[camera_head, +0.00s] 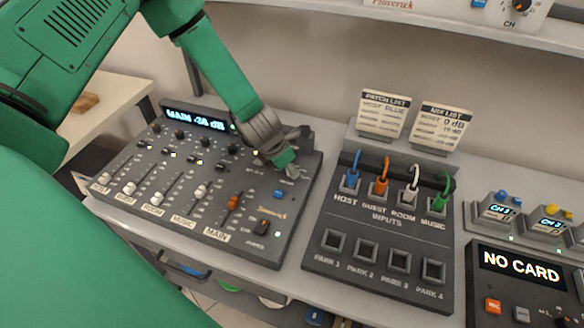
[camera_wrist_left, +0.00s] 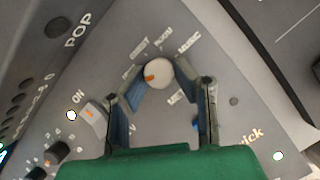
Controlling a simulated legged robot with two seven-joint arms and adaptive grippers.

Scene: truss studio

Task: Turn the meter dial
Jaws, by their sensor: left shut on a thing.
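The meter dial (camera_wrist_left: 158,73) is a round white knob with an orange mark in the left wrist view. The mark lies toward the left of the knob, and small labels, ROOM and MUSIC among them, ring it. My left gripper (camera_wrist_left: 158,80) is shut on the dial, its blue-lined fingers on either side. In the head view my left gripper (camera_head: 290,168) reaches down to the upper right of the mixing console (camera_head: 265,232) and hides the dial. The console's display (camera_head: 195,117) reads MAIN with a dB value. My right gripper is not in view.
An ON switch (camera_wrist_left: 92,115) is close to the left finger. Several faders, including an orange one (camera_head: 233,202), line the console. A patch panel (camera_head: 378,229) with coloured plugs stands to the right, beside a NO CARD unit (camera_head: 523,265). A shelf runs above.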

